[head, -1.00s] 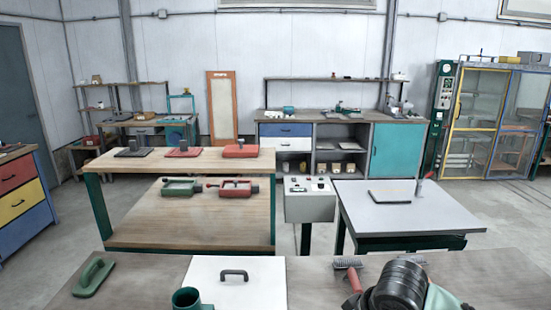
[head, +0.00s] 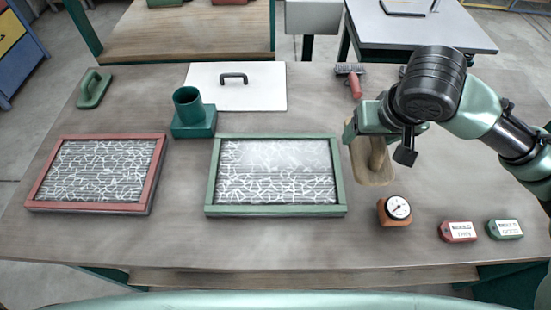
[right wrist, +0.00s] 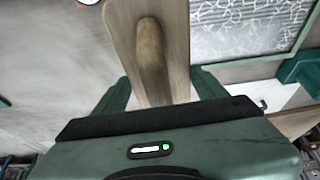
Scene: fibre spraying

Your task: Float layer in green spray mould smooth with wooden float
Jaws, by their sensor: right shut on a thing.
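The green spray mould (head: 213,172) lies flat at the middle of the bench and also shows at the upper right of the right wrist view (right wrist: 285,62). Its layer (head: 275,185) has a white web-like pattern, hazier and smoother toward the upper middle. The wooden float (head: 374,172) is just right of the mould, and its handle (right wrist: 149,50) lies between my fingers in the right wrist view. My right gripper (head: 366,130) is shut on the float's handle. Whether the float touches the bench I cannot tell. My left gripper is not in view.
A red mould (head: 157,172) with a similar layer is at left. A green cup fixture (head: 193,118) and white handled board (head: 265,97) stand behind. A gauge (head: 395,210), red tag (head: 458,231) and green tag (head: 505,229) sit at right. The front bench strip is clear.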

